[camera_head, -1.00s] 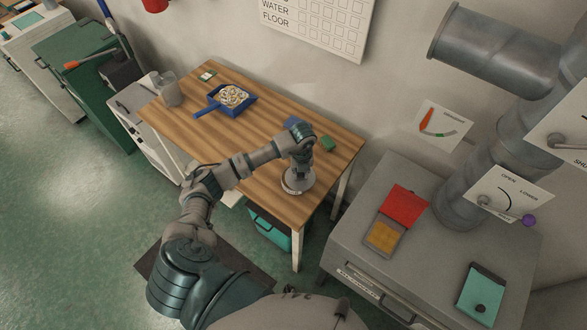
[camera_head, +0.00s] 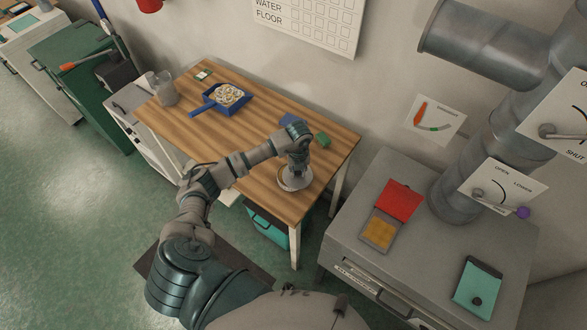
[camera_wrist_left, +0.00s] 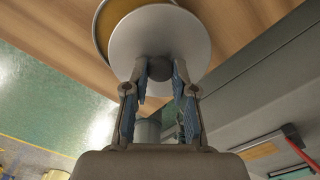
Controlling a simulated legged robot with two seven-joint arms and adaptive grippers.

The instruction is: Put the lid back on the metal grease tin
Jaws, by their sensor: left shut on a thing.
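The lid is a round pale grey disc with a dark knob, seen in the left wrist view (camera_wrist_left: 160,35). My left gripper (camera_wrist_left: 160,70) is shut on the knob. It shows in the head view (camera_head: 297,170) pointing down over the near right part of the wooden table. My right gripper is out of view.
On the wooden table (camera_head: 240,150), a blue dustpan-shaped tray (camera_head: 215,106) with pale pieces, a clear jar (camera_head: 163,92), a green block (camera_head: 323,140) and a blue item (camera_head: 289,120) stand apart. A grey cabinet (camera_head: 345,225) is to the right.

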